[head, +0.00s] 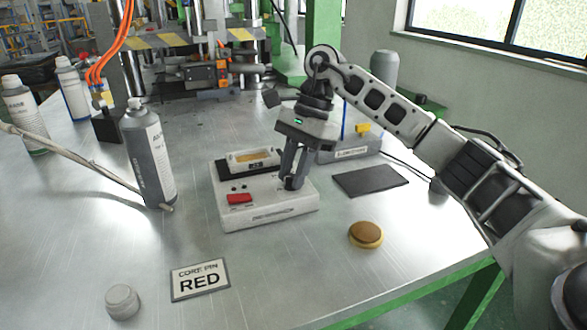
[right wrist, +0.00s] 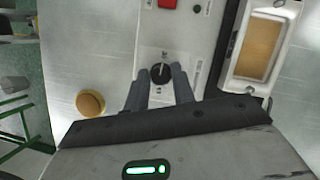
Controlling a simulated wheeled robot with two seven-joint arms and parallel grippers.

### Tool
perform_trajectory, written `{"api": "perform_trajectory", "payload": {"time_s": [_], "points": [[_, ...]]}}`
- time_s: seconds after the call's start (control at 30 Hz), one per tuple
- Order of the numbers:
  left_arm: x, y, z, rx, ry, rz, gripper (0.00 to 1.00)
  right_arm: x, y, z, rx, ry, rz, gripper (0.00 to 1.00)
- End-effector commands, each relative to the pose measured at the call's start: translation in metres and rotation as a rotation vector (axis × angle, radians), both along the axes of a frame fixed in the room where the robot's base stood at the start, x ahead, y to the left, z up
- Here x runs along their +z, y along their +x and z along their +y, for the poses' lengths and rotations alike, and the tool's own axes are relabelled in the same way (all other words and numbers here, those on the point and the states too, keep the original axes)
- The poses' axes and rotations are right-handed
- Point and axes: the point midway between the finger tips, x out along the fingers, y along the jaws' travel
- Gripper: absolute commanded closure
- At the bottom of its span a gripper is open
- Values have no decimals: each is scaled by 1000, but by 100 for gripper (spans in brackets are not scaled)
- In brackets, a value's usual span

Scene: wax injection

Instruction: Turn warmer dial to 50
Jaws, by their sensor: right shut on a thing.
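The white warmer (head: 262,212) sits on the metal table, with a red switch (head: 240,199) on its front left and a tray of amber wax (head: 252,160) at its back. My right gripper (head: 288,185) points down over the warmer's right side, at the dial, which it hides in the head view. In the right wrist view the black round dial (right wrist: 160,72) lies between the two fingertips (right wrist: 160,80), and the gripper is shut on it. The scale marks around the dial are too small to read. My left gripper is not in view.
A grey spray can (head: 148,155) stands left of the warmer, with a thin rod beside it. A grey cap (head: 122,301) is at the front left.

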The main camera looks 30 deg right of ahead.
Motion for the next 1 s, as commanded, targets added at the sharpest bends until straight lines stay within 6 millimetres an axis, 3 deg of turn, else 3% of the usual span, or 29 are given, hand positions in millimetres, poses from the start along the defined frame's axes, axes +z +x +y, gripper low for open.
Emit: {"api": "perform_trajectory", "payload": {"time_s": [0.27,1.0], "points": [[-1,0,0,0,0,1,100,0,-2,-1,-154,0,-1,98],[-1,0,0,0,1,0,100,1,-5,1,-847,0,-4,98]]}}
